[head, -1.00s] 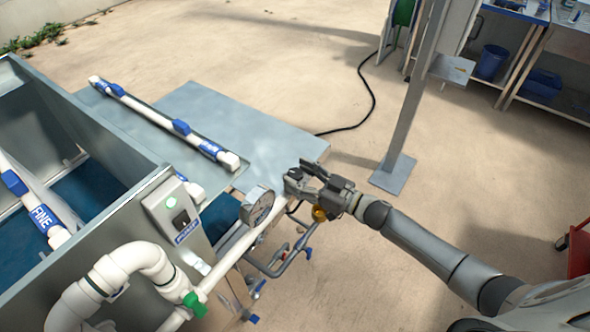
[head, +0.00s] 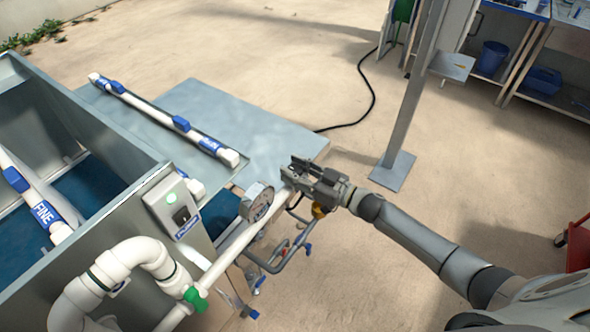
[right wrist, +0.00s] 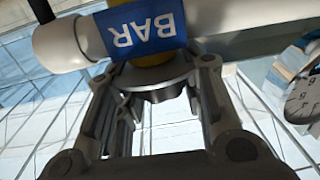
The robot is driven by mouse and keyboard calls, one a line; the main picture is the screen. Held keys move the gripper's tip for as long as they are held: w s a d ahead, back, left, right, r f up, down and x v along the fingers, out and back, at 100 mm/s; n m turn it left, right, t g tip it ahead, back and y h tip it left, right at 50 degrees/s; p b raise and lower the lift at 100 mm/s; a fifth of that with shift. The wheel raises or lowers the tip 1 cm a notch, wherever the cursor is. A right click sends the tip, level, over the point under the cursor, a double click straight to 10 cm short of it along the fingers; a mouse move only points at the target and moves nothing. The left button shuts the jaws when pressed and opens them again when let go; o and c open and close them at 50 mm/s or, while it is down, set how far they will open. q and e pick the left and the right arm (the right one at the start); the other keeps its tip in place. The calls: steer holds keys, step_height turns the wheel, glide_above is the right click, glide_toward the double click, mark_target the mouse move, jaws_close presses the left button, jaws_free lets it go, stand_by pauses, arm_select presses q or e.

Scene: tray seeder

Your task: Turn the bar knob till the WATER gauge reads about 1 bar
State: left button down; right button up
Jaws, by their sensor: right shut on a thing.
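The bar knob (right wrist: 155,82) is a dark round knob below the blue BAR label (right wrist: 145,30), which appears upside down in the right wrist view. My right gripper (right wrist: 162,75) is shut on the knob, one finger on each side of it. In the head view my right gripper (head: 296,170) is at the end of the white pipe and hides the knob. The WATER gauge (head: 257,202) is a round dial on the pipe; its needle is too small to read. Part of the gauge (right wrist: 304,98) shows at the right wrist view's edge, unreadable. My left gripper is out of view.
A grey tank (head: 112,185) with a switch box (head: 173,205) stands at the left. Grey bent piping (head: 272,262) hangs below the gripper. A metal post (head: 407,110) stands to the right; the floor between is clear.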

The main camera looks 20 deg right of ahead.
steer(key=shift+d+f+n+g+y+b, duration=0.1)
steer(key=shift+f+n+g+y+b, duration=0.1)
steer(key=shift+n+g+y+b, duration=0.5)
steer(key=n+g+y+b, duration=0.2)
steer(key=g+b, duration=0.1)
steer(key=n+g+y+b, duration=0.1)
steer(key=n+g+b, duration=0.1)
steer(key=g+b, duration=0.1)
steer(key=shift+f+y+b, duration=0.1)
steer(key=shift+y+b, duration=0.3)
steer(key=shift+b, duration=0.25)
steer(key=shift+r+n+g+y+b, duration=0.25)
steer(key=shift+n+g+y+b, duration=0.05)
steer(key=shift+n+g+b, duration=0.45)
steer(key=o, duration=1)
steer(key=shift+o, duration=0.2)
steer(key=v, duration=1.2)
